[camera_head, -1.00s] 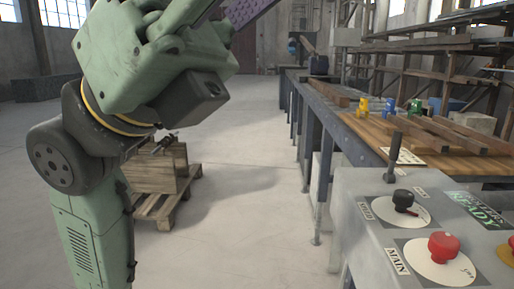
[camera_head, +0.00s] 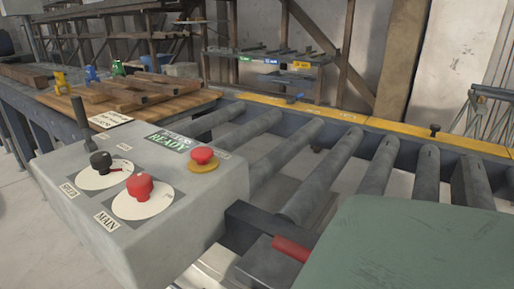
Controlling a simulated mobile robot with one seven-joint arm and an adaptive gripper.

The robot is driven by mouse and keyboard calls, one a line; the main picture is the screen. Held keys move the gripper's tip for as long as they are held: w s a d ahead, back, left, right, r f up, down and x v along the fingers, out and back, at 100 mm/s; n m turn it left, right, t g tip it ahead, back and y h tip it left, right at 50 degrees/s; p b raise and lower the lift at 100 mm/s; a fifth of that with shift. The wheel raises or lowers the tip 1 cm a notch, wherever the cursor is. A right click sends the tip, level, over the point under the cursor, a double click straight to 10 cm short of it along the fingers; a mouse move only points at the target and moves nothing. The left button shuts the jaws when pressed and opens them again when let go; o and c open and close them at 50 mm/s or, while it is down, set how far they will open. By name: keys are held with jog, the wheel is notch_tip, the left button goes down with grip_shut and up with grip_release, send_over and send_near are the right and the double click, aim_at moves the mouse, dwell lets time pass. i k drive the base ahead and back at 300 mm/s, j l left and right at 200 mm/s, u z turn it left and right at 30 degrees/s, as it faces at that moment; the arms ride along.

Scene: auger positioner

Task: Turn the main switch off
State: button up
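The main switch (camera_head: 140,187) is a red knob on a white round dial, on the sloping top of a grey control box (camera_head: 165,245). A label reading MAIN (camera_head: 107,221) is next to the dial. The dial's markings are too small to read, so I cannot tell the knob's setting. No part of my gripper shows in this view, and nothing touches the knob.
On the same box are a black knob (camera_head: 101,161), a red push button (camera_head: 202,155) on a yellow base, a READY sign (camera_head: 168,140) and a black lever (camera_head: 80,116). A roller conveyor (camera_head: 325,172) runs to the right. A wooden bench top (camera_head: 150,108) lies behind.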

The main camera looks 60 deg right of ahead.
aim_at(139, 185)
jog(key=k+j, duration=0.1)
jog(key=j, duration=0.25)
jog(key=k+j, duration=0.1)
jog(key=j, duration=0.3)
jog(key=j+z, duration=0.1)
jog(key=z, duration=0.7)
jog(key=j+z, duration=0.1)
jog(key=z, duration=2.2)
jog(key=l+u, duration=0.1)
jog(key=u, duration=1.8)
